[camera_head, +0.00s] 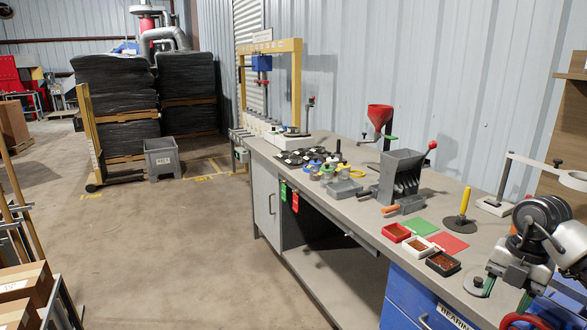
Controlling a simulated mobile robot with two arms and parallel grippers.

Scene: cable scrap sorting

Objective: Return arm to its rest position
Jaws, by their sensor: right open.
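My right arm comes in at the right edge. Its gripper (506,280) is grey and white and hangs low over the right front part of the workbench (345,208). The jaws are open, and I see nothing held between them. A small dark round piece with a green edge (478,284) lies on the bench just left of the gripper; whether they touch is hard to tell. My left gripper is not in view.
Red (396,232), white (418,246) and black (443,263) trays stand left of the gripper. Green (420,227) and red (448,243) mats lie behind them. A yellow-handled post (463,206) and a grey hopper (400,176) stand farther back.

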